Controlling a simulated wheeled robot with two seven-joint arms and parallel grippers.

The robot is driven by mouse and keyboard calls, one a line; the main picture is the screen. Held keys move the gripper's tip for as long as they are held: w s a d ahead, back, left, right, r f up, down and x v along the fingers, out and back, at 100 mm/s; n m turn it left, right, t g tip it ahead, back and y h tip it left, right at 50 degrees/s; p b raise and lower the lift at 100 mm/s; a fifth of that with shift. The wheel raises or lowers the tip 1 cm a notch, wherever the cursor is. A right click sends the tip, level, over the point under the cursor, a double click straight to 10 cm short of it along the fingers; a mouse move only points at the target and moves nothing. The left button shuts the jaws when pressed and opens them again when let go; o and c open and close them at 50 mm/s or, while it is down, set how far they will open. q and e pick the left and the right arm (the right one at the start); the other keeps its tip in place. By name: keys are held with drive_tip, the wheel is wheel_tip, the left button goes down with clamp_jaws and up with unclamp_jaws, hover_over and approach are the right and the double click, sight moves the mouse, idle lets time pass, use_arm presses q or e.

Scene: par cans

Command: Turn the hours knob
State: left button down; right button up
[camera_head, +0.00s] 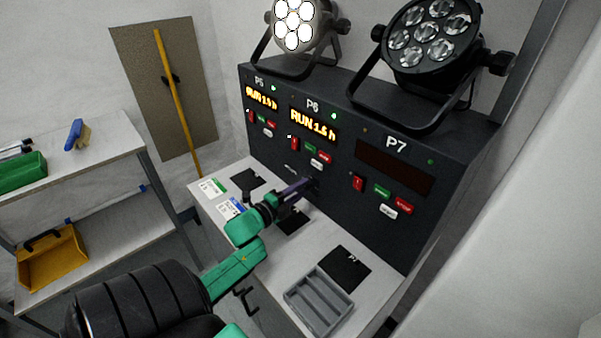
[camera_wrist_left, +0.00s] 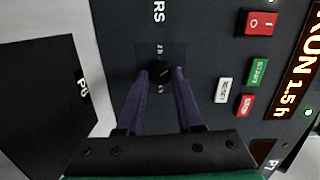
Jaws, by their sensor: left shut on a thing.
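The black hours knob (camera_wrist_left: 160,71) sits on the dark panel, below the P6 controls. My left gripper (camera_wrist_left: 161,79) is shut on it, with one purple finger on each side. In the head view my left gripper (camera_head: 308,184) reaches the panel under P6, and its fingers hide the knob. The P6 display (camera_head: 314,124) is lit orange; in the wrist view this display (camera_wrist_left: 303,70) reads RUN 1.5 h. My right gripper is out of view.
The panel (camera_head: 335,205) also carries a lit P5 display (camera_head: 262,98) and a dark P7 display (camera_head: 394,167). Two par cans stand on top; the left lamp (camera_head: 294,23) is lit, the right lamp (camera_head: 430,45) dark. A grey tray (camera_head: 345,311) lies on the bench.

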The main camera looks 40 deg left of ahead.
use_arm(q)
drive_tip(key=n+p, duration=0.3)
drive_tip(key=n, duration=0.2)
drive_tip(key=shift+a+r+h+p, duration=0.1)
drive_tip(key=shift+r+h+p, duration=0.1)
drive_tip(key=shift+h+p, duration=0.15)
drive_tip(key=n+p, duration=0.1)
drive_tip(key=n, duration=0.2)
drive_tip(key=shift+h, duration=0.25)
drive_tip(key=shift+f+n+p, duration=0.15)
drive_tip(key=shift+n+p, duration=0.3)
drive_tip(key=shift+n, duration=0.35)
drive_tip(key=c, duration=0.6)
unclamp_jaws()
drive_tip(key=shift+a, duration=0.1)
drive_tip(key=shift+o, duration=0.2)
drive_tip(key=s+a+r, duration=0.1)
drive_tip(key=s, duration=1.3)
drive_tip(key=shift+s+r, duration=0.2)
drive_tip(key=shift+s, duration=0.05)
